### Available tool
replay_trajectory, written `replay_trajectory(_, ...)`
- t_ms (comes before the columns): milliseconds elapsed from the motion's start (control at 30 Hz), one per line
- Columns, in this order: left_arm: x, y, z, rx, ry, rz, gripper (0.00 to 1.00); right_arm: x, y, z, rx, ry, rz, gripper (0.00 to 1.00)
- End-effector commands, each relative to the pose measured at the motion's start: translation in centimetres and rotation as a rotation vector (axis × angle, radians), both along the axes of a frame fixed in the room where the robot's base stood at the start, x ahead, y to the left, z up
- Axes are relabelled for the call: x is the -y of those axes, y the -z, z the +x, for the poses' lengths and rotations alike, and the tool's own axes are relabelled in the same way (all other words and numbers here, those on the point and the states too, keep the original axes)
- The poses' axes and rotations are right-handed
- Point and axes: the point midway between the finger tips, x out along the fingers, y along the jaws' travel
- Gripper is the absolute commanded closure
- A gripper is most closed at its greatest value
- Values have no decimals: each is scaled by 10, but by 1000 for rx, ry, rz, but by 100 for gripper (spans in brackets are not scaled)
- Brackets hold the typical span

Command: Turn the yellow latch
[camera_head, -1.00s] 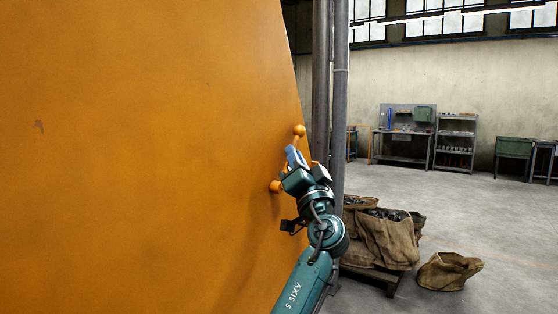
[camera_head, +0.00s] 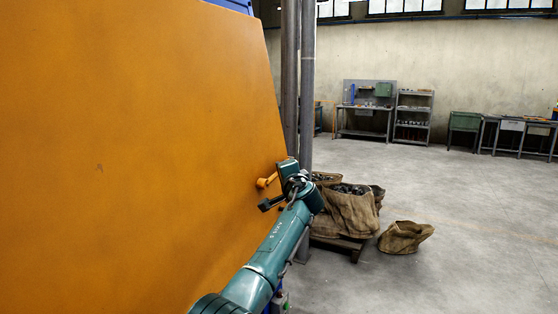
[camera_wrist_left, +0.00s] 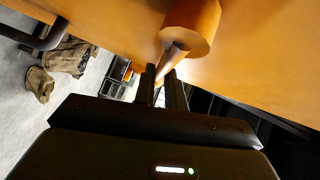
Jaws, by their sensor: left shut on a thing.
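The yellow latch (camera_head: 266,181) is on the large orange panel, near its right edge in the head view. A rounded end and a short bar of it show; the rest is hidden behind my gripper. In the left wrist view its thick round part (camera_wrist_left: 192,28) is at the top, with a narrower bar reaching down to the fingers. My left gripper (camera_wrist_left: 160,88) is shut on this bar. In the head view the left gripper (camera_head: 285,172) is just right of the rounded end, close to the panel. My right gripper is not in view.
The orange panel (camera_head: 120,120) fills the left side. Grey vertical pipes (camera_head: 307,80) stand behind its right edge. Filled burlap sacks (camera_head: 350,212) sit on a pallet, with another sack (camera_head: 405,237) on the floor. The floor at right is open; workbenches line the far wall.

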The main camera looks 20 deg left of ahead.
Motion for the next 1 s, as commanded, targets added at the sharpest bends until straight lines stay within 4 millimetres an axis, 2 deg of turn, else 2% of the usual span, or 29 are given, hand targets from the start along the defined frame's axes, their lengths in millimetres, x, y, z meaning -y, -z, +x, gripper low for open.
replay_trajectory(33,0,-3,2,-30,-1,2,100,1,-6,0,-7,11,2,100)
replay_trajectory(300,-1,7,8,-129,-3,11,100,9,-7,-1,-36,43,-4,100)
replay_trajectory(867,0,12,9,-158,-2,14,100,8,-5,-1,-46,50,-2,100)
replay_trajectory(900,0,12,9,-158,-2,14,85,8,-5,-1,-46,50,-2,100)
replay_trajectory(1000,0,12,9,-158,-1,14,77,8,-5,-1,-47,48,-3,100)
